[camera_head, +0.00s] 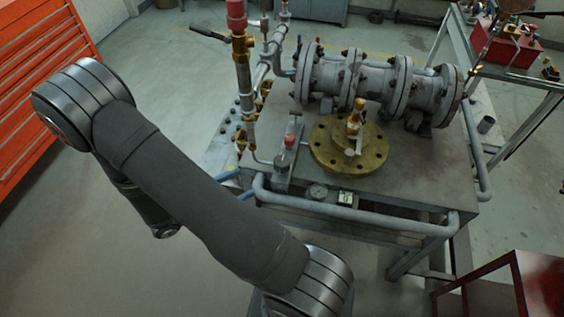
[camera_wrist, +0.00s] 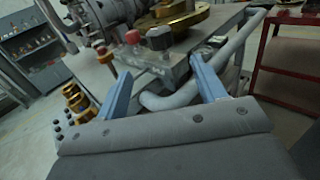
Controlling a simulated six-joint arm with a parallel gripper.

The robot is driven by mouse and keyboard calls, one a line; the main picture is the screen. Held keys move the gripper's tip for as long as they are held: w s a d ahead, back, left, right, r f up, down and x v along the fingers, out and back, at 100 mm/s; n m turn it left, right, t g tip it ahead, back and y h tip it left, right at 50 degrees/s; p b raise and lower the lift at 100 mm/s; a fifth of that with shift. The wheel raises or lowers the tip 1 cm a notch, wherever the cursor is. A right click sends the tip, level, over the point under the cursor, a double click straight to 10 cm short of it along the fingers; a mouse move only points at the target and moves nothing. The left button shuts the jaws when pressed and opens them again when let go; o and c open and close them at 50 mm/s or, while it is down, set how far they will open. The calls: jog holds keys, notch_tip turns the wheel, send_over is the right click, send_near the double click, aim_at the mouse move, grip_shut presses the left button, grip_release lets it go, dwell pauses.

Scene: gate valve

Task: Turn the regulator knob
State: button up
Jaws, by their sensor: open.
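A small red knob (camera_head: 289,140) stands on a grey bracket at the left of the brass flange (camera_head: 378,160). A larger red cap (camera_head: 236,15) tops a tall brass-and-steel pipe at the back left. I cannot tell which is the regulator knob. In the wrist view a red knob (camera_wrist: 132,37) and a dark grey knob-like part (camera_wrist: 159,37) show beyond the fingers. My gripper (camera_wrist: 161,64) is open, its two blue fingers apart with no object held. In the head view my gripper (camera_head: 236,184) is at the bench's left edge, mostly hidden by my arm.
The bench (camera_head: 440,175) carries a large grey flanged valve body (camera_head: 375,85). A grey pipe rail (camera_head: 350,215) runs along its front edge, and it crosses behind the fingers in the wrist view. A red cabinet (camera_head: 40,75) stands left. Open floor lies between.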

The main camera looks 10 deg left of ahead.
aim_at(281, 163)
jog(key=x, duration=1.4)
jog(key=c, duration=1)
jog(key=shift+o, duration=0.2)
jog(key=shift+w+m+g+h, duration=0.1)
jog(key=shift+m+g+h, duration=1.25)
jog(key=shift+g, duration=0.45)
jog(key=shift+m, duration=0.25)
jog(key=o, duration=1)
jog(key=shift+c, duration=0.2)
jog(key=shift+a, duration=0.1)
